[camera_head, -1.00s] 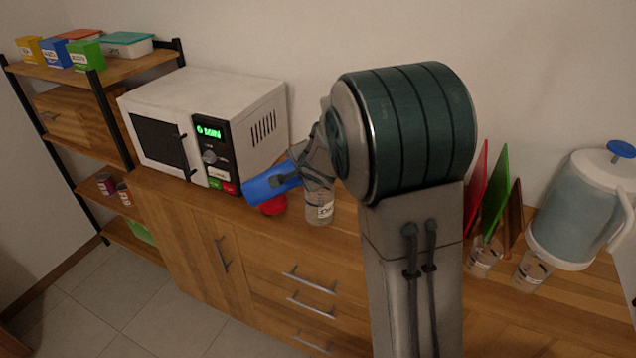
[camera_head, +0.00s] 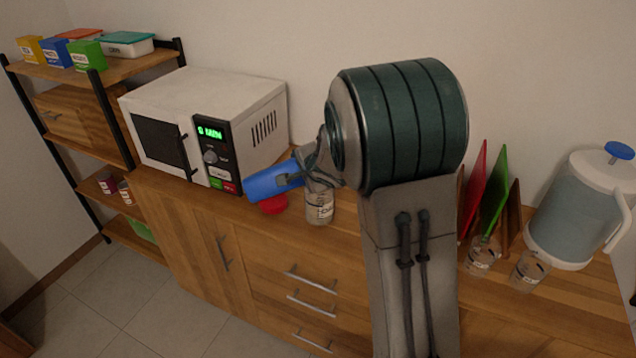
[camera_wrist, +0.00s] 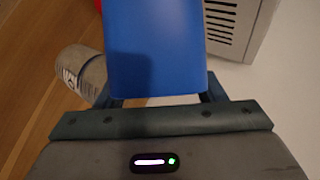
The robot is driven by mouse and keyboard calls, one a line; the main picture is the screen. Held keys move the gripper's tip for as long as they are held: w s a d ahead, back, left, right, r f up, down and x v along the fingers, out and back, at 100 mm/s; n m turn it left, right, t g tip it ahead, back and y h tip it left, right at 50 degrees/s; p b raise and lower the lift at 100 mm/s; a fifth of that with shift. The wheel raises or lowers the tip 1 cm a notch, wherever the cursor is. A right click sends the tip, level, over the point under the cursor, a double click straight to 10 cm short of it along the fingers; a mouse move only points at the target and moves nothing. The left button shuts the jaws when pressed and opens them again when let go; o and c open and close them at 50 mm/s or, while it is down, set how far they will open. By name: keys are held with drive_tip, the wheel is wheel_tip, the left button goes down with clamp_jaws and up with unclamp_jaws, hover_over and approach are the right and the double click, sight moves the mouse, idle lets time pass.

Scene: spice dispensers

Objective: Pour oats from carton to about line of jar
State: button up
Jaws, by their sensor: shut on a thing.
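My gripper (camera_head: 292,178) is shut on the blue carton (camera_head: 268,184), which is strongly tilted, with its long side slanting down to the left in the head view. The carton (camera_wrist: 155,50) fills the upper middle of the wrist view between the fingers. The jar (camera_head: 319,208), clear with a pale label, stands upright on the counter just below and right of the carton. It also shows in the wrist view (camera_wrist: 84,72), left of the carton. Its contents look tan; I cannot read their level against the line. The carton's opening is hidden.
A red lid-like object (camera_head: 273,204) lies left of the jar. The white microwave (camera_head: 205,120) stands close behind and left. At right are two more jars (camera_head: 482,258), coloured boards (camera_head: 492,190) and a large pitcher (camera_head: 575,215). The counter front is clear.

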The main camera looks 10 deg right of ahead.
drive_tip(key=shift+d+r+m, duration=0.15)
drive_tip(key=shift+d+m, duration=0.15)
idle(0.4)
drive_tip(key=shift+s+d+r+m+t+y, duration=0.1)
drive_tip(key=shift+d+m+t+y, duration=0.25)
drive_tip(key=shift+d+y, duration=0.5)
idle(0.6)
drive_tip(key=shift+d+m+t+y+p, duration=0.25)
drive_tip(key=shift+d+m+y+p, duration=0.35)
drive_tip(key=shift+p, duration=1.15)
idle(2.7)
